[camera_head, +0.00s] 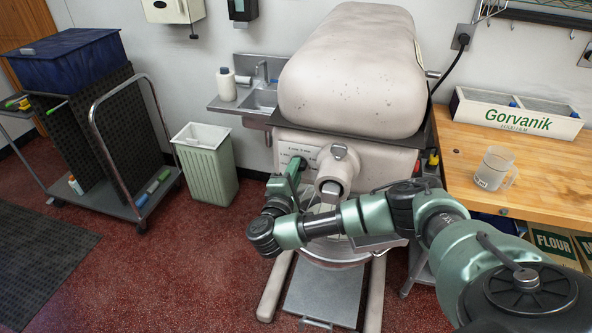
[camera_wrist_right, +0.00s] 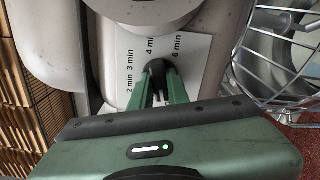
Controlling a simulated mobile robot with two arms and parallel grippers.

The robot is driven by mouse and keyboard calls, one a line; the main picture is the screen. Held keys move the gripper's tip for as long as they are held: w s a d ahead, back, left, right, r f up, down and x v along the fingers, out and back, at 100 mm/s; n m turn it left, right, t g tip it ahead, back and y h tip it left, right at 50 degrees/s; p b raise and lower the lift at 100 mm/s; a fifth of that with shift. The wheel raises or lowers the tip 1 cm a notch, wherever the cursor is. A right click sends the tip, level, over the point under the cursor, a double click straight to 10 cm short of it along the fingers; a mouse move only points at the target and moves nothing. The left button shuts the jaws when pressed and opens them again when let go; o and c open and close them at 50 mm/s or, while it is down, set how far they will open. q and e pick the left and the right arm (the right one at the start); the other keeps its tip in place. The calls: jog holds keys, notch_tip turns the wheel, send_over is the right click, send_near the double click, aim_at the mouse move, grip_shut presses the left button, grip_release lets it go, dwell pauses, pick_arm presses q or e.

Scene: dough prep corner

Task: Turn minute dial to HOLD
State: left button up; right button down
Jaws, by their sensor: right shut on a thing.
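The minute dial is a black knob (camera_wrist_right: 157,67) on the pale front panel (camera_head: 285,152) of the big cream mixer (camera_head: 350,65). In the right wrist view the labels 2 min, 3 min, 4 min and 6 min stand around it; I cannot read a HOLD mark. My right gripper (camera_wrist_right: 159,88) has its green fingers closed on the knob from the front. In the head view the same gripper (camera_head: 295,165) reaches the panel's left part and mostly hides the dial. My left gripper is not in view.
The mixer's wire guard (camera_wrist_right: 285,50) is close on the right in the wrist view. A green bin (camera_head: 207,165) stands left of the mixer, with a trolley (camera_head: 115,170) beyond. A wooden table (camera_head: 480,165) with a clear jug (camera_head: 494,168) is at right.

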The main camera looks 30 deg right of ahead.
jog(key=c, duration=1.3)
grip_release()
jog(key=shift+f, duration=0.1)
jog(key=shift+s, duration=0.1)
jog(key=shift+v, duration=3)
